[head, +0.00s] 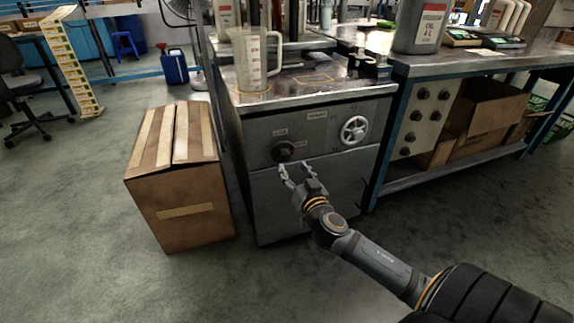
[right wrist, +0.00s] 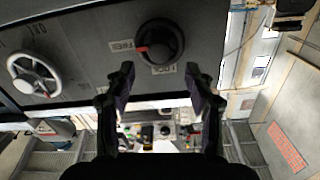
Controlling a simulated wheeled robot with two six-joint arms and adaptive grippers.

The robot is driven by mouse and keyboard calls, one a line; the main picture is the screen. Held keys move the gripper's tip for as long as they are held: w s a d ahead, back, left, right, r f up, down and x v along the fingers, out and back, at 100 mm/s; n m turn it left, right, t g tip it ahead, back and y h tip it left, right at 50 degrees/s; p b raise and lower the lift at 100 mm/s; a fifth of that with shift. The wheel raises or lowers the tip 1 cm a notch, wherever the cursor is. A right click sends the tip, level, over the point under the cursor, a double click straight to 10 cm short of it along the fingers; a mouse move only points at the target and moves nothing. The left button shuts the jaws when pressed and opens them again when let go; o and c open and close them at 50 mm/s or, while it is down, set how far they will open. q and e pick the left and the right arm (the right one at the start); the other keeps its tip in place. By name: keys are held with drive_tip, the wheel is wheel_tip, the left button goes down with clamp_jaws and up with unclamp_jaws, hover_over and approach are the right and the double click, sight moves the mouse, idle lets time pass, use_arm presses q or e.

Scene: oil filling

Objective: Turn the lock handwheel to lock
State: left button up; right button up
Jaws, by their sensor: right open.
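The dark round lock handwheel (head: 284,151) is on the upper front panel of the grey metal cabinet (head: 268,190). In the right wrist view the handwheel (right wrist: 160,45) shows with a red pointer on its left side, towards a label that seems to read FREE; another label, apparently LOCK, lies just below it there. My right gripper (head: 295,170) is open and empty, just below and in front of the handwheel in the head view. In the wrist view its fingertips (right wrist: 160,74) are apart, short of the wheel with no contact visible. My left gripper is not in view.
A white spoked handwheel (head: 354,130) is on the same panel to the right. A measuring jug (head: 251,62) stands on the cabinet top. A cardboard box (head: 180,185) stands on the floor at left. A workbench (head: 480,62) adjoins at right.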

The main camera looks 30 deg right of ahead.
sight(287, 157)
drive_tip(key=x, duration=0.5)
drive_tip(key=shift+w+d+b, duration=0.1)
drive_tip(key=shift+w+b, duration=0.2)
drive_tip(key=shift+b, duration=0.1)
drive_tip(key=shift+c, duration=0.4)
clamp_jaws()
